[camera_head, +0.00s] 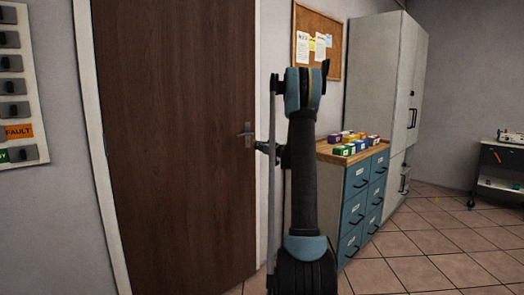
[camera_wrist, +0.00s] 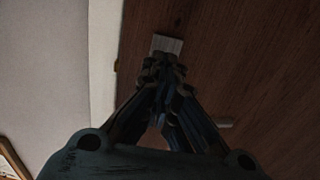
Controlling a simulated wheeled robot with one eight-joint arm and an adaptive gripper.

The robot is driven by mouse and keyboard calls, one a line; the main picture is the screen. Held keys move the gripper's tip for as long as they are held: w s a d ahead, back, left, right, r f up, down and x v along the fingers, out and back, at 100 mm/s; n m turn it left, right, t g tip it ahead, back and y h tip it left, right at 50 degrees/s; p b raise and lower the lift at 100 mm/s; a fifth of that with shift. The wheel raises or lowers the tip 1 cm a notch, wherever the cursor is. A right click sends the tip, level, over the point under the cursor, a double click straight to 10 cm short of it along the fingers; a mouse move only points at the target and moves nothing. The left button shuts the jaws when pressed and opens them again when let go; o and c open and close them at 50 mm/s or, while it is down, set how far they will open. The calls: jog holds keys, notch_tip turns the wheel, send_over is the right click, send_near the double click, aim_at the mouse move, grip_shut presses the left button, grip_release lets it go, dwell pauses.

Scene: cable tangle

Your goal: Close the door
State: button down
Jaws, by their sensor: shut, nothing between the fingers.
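The brown wooden door (camera_head: 175,140) stands upright in its white frame (camera_head: 100,150) in the head view. I cannot tell whether a small gap remains at its right edge. Its metal lever handle (camera_head: 246,134) is near that edge. My gripper (camera_head: 262,148) is at handle height, just right of and below the lever. In the wrist view, my gripper (camera_wrist: 163,68) is shut and empty, with its fingertips in front of the door (camera_wrist: 245,75). A small pale plate (camera_wrist: 167,43) shows just beyond the fingertips. I cannot tell whether they touch the door.
A blue drawer cabinet (camera_head: 362,200) with several coloured boxes on top stands right of my arm. A tall grey cabinet (camera_head: 385,90) is behind it. A panel (camera_head: 18,90) hangs on the left wall. Tiled floor (camera_head: 430,255) is open at the right.

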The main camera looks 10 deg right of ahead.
aim_at(248, 143)
jog(key=shift+x, duration=2.5)
